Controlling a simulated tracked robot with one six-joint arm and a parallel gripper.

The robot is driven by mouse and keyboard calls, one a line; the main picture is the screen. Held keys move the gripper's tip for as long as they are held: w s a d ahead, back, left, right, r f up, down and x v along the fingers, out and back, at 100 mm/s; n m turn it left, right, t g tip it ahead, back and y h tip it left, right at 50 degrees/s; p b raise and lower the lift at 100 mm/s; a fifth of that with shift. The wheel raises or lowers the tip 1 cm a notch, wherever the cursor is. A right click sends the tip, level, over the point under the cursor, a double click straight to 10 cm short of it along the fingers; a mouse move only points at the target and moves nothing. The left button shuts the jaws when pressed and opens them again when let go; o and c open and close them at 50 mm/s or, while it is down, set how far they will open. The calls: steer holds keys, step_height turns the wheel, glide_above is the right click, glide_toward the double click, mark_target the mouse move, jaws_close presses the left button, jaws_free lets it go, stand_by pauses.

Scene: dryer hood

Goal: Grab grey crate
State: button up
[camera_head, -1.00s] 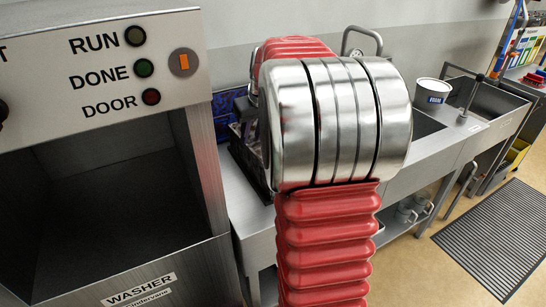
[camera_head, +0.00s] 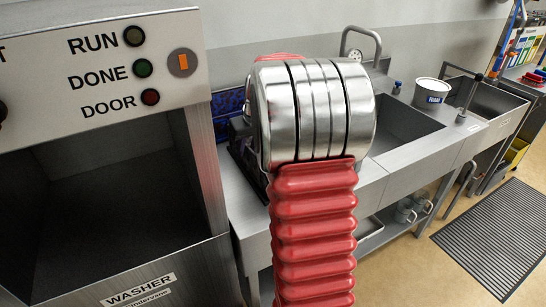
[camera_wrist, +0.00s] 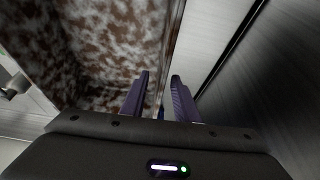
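In the wrist view, a box with brown-and-white mottled, dirty-looking inner walls (camera_wrist: 95,50) fills the upper left; it may be the grey crate, but I cannot tell for sure. My gripper (camera_wrist: 161,75) is open, its two purple fingers apart. The box's right wall edge runs down toward the gap between them; I cannot tell whether either finger touches it. In the head view my arm hides the gripper. A dark object (camera_head: 241,150) on the counter shows only partly at the arm's left side.
The washer (camera_head: 150,270) with its open cavity stands at the left. A steel counter (camera_head: 232,200) with a sink (camera_head: 405,130) runs right, with a white tub (camera_head: 432,90) beyond the sink. A dark mat (camera_head: 495,240) lies on the floor.

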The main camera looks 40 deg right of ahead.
mark_target(245, 153)
steer(key=shift+x, duration=1.8)
steer(key=shift+a, duration=0.1)
steer(key=shift+c, duration=0.5)
jaws_close()
steer(key=shift+w, duration=0.1)
